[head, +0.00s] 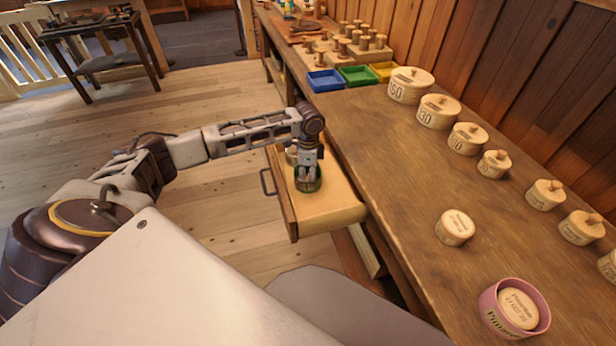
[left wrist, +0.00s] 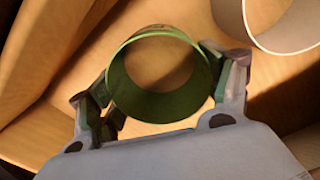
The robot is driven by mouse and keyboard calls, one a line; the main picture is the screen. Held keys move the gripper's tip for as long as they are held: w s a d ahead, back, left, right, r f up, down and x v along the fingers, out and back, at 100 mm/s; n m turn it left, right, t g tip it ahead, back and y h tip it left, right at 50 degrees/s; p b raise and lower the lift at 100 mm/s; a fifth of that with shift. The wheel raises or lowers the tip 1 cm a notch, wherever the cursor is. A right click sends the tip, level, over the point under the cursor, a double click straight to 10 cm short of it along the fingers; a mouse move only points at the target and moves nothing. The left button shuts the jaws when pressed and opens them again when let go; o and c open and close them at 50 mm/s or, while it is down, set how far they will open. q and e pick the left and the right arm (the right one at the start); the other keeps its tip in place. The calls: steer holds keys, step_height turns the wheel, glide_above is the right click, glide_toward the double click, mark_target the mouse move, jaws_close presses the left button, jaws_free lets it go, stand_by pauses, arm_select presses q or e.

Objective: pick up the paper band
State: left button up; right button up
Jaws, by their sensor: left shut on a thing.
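The green paper band (left wrist: 160,98) is an open ring in the left wrist view, with the drawer's wooden floor showing through it. My left gripper (head: 307,178) reaches down into the open drawer (head: 328,208) and is shut on the band, one finger on each side of it. In the head view the green band (head: 308,184) shows between the fingers, inside the drawer. I cannot tell whether it touches the drawer floor. My right gripper is not in view.
A pale ring (left wrist: 282,22) lies beside the band in the drawer. On the bench (head: 400,180) stand a row of lidded wooden boxes (head: 438,112), a loose round piece (head: 455,227) and a pink banded box (head: 514,307). Blue (head: 325,81), green and yellow trays sit farther back.

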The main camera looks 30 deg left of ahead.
arm_select(q)
steer(key=shift+r, duration=0.5)
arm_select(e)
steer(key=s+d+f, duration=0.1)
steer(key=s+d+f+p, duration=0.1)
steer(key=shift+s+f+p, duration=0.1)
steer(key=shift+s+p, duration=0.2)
arm_select(q)
step_height(320, 180, up, 9)
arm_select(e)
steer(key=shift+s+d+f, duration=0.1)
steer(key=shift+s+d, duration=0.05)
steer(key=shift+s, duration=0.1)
arm_select(q)
steer(key=shift+r, duration=0.15)
